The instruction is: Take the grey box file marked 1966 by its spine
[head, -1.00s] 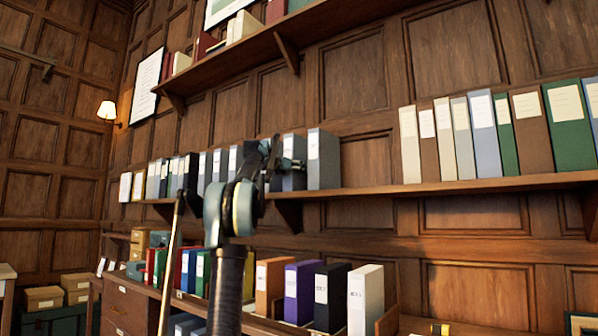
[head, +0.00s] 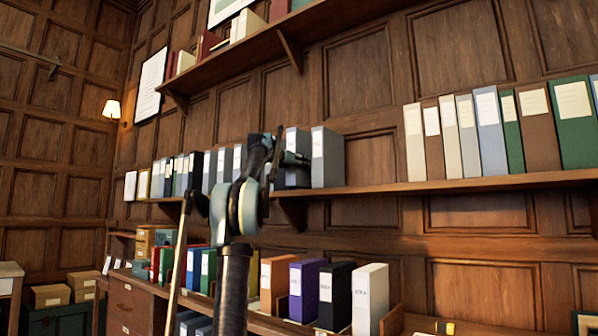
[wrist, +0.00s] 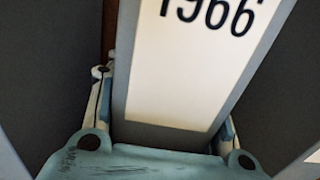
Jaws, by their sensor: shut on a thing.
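The grey box file marked 1966 (wrist: 190,65) fills the middle of the wrist view, its white spine label facing me and slightly tilted in the picture. My gripper (wrist: 163,115) is shut on its spine, one finger along each side. In the head view my gripper (head: 297,158) is at the long middle shelf, against a grey file (head: 297,142) near the right end of the left-hand row. That file is partly hidden by my gripper, and its number is too small to read there.
Another grey file (head: 328,158) stands close on the right, and more files (head: 210,170) run to the left. The middle shelf (head: 380,189) is bare between this row and the coloured files. An upper shelf (head: 235,50) hangs above; a lower row includes a white file (head: 370,298).

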